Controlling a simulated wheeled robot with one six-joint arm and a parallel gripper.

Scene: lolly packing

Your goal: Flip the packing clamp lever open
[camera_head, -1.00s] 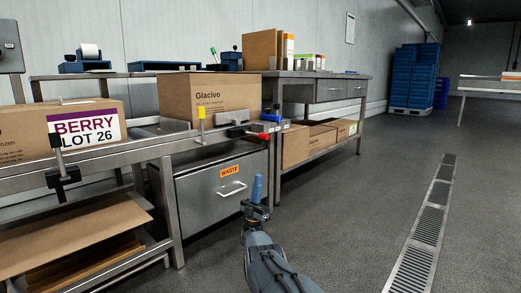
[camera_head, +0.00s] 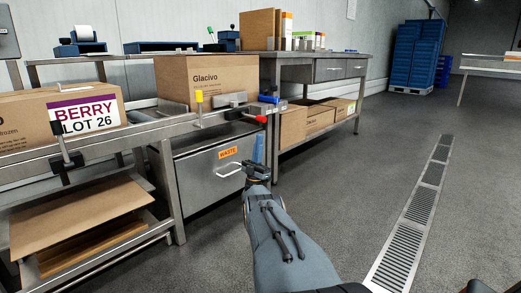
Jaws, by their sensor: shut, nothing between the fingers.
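Several levers line the conveyor frame. A yellow-tipped lever (camera_head: 199,99) stands upright in front of the Glacivo carton. A red-tipped lever (camera_head: 250,117) points right along the frame's right end. A blue-tipped lever (camera_head: 268,99) lies just above it. A black-tipped lever (camera_head: 62,146) stands at the left on a black clamp. I cannot tell by label which one is the packing clamp lever. My gripper (camera_head: 258,150) is shut and empty, its blue fingers pointing up, just below the red tip in the picture. I cannot tell whether they touch.
The Glacivo carton (camera_head: 205,80) and the Berry carton (camera_head: 30,122) sit on the conveyor. The waste drawer (camera_head: 205,178), with a protruding handle, is left of my gripper. A steel table (camera_head: 300,72) stands behind. The floor to the right is clear.

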